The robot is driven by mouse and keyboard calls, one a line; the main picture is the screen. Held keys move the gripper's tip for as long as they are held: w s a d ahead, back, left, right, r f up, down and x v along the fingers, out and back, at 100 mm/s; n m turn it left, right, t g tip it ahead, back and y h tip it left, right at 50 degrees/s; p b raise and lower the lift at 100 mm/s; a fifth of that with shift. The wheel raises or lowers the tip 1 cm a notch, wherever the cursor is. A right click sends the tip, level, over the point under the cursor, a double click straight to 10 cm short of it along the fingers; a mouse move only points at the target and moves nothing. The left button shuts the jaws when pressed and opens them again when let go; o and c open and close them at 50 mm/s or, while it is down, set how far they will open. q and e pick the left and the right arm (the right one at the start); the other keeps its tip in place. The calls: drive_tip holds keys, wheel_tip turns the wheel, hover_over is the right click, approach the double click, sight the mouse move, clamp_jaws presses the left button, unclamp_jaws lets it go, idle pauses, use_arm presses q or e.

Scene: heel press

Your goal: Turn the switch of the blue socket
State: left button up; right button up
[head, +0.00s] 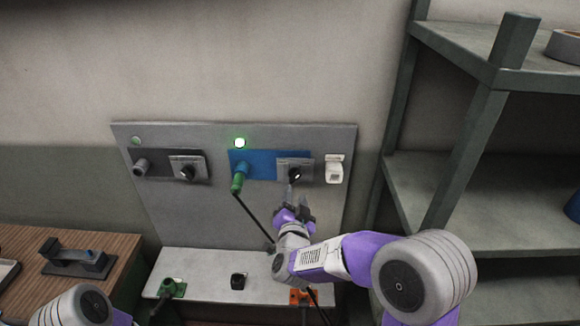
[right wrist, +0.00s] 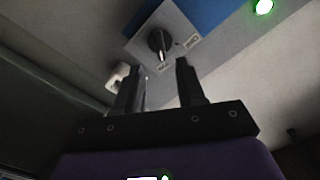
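The blue socket (head: 262,164) is on the grey wall panel, with a green plug (head: 238,176) in its left part. Its switch (head: 295,174) is a black knob on a grey plate at the right end. A green lamp (head: 240,143) is lit above it. My right gripper (head: 296,194) is just below the switch, its fingers pointing up at it. In the right wrist view the fingers (right wrist: 158,76) are apart and empty, and the black knob (right wrist: 160,43) shows beyond the gap between them. I cannot tell whether they touch it. My left gripper is out of view.
A dark socket with its own switch (head: 187,170) is on the left of the panel, under an unlit lamp. A white switch box (head: 334,170) sits close right of the blue socket. Below is a grey ledge with plugs (head: 172,288). Shelves (head: 470,195) stand at the right.

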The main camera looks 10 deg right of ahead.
sight(296, 178)
drive_tip(key=shift+p+x, duration=0.75)
drive_tip(key=shift+x, duration=2.7)
drive_tip(key=shift+d, duration=0.1)
clamp_jaws()
